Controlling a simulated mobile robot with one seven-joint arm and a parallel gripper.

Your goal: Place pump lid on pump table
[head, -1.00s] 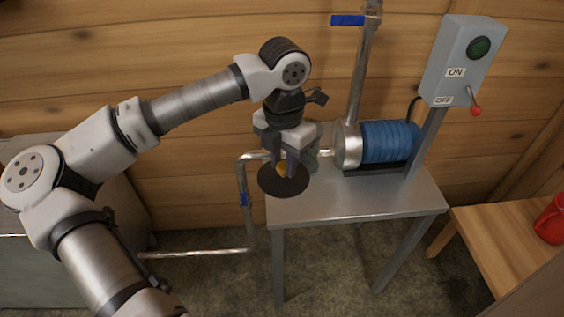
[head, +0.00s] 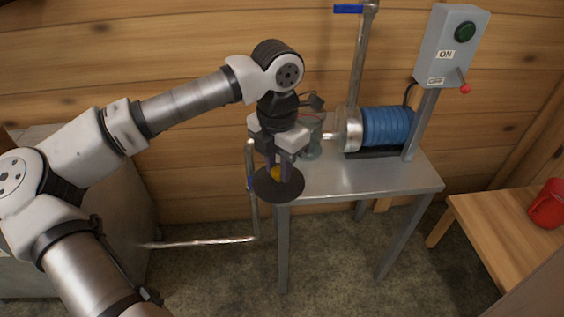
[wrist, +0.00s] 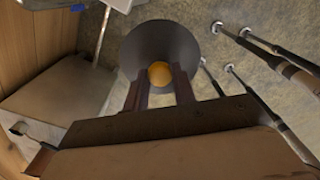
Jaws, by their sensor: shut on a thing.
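The pump lid is a dark round disc (head: 291,190) with a yellow knob (head: 275,173) at its middle. My gripper (head: 279,168) is shut on the knob and holds the lid at the left front corner of the metal pump table (head: 375,178). The lid overlaps the table's corner in the head view, and its left part is past the edge. In the wrist view the lid (wrist: 150,42) hangs between my gripper's fingers (wrist: 160,88), with floor visible around much of it. I cannot tell its exact height above the table top.
A blue motor with a silver pump (head: 387,126) stands at the table's back. A grey switch box (head: 452,45) rises at right. The table's front right is clear. A red mug (head: 548,204) sits on a wooden table (head: 503,228).

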